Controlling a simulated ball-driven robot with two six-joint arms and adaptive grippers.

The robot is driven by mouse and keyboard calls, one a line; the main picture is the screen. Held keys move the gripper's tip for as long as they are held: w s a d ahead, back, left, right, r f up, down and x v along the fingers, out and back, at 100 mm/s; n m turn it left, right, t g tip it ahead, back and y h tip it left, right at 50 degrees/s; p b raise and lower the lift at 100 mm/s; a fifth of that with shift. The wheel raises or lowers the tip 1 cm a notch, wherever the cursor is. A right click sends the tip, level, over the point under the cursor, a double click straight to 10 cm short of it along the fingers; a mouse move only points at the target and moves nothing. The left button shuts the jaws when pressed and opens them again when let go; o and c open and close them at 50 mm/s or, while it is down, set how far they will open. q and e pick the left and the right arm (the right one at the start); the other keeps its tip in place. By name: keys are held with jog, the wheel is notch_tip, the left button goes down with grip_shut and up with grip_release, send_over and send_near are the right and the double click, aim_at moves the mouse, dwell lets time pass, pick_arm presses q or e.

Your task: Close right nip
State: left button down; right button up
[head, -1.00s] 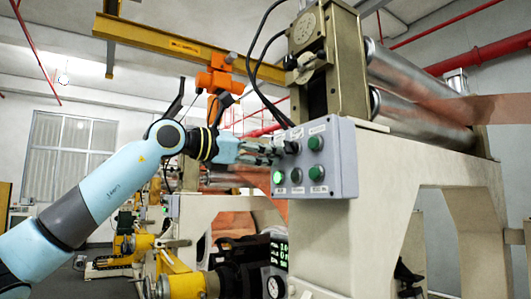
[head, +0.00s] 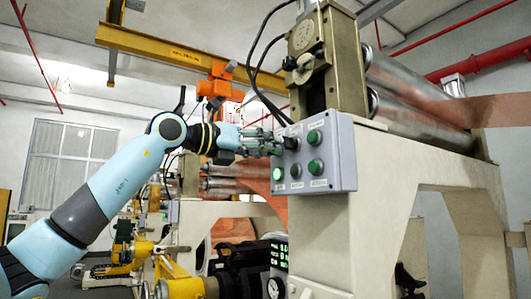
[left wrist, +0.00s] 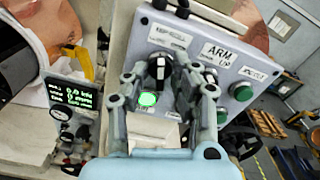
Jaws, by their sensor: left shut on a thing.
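A grey control box (head: 341,152) is mounted on the front of the cream machine frame. It carries black knobs, green buttons and a lit green button (head: 278,174). My left gripper (head: 277,145) reaches it from the left. In the left wrist view its fingers (left wrist: 160,80) are shut on a black knob (left wrist: 160,66) with a white mark, above the lit button. In the head view the fingers hide this knob. A label reading "ARM UP" (left wrist: 218,52) shows to its right. Steel rollers (head: 400,78) lie behind, with copper foil (head: 495,111) at them. My right gripper is out of view.
Another black knob (head: 292,143) and a green button (head: 314,137) are close to my fingertips. Black cables (head: 256,62) hang above the box. A lit display (head: 279,254) and a gauge (head: 275,288) are below. An orange hoist (head: 219,88) hangs behind my arm.

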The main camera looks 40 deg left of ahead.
pick_arm(q)
jog(key=shift+n, duration=1.2)
jog(key=shift+b, duration=0.3)
jog(key=c, duration=1.4)
grip_release()
notch_tip(320, 180, up, 10)
jog(key=shift+a+f, duration=0.1)
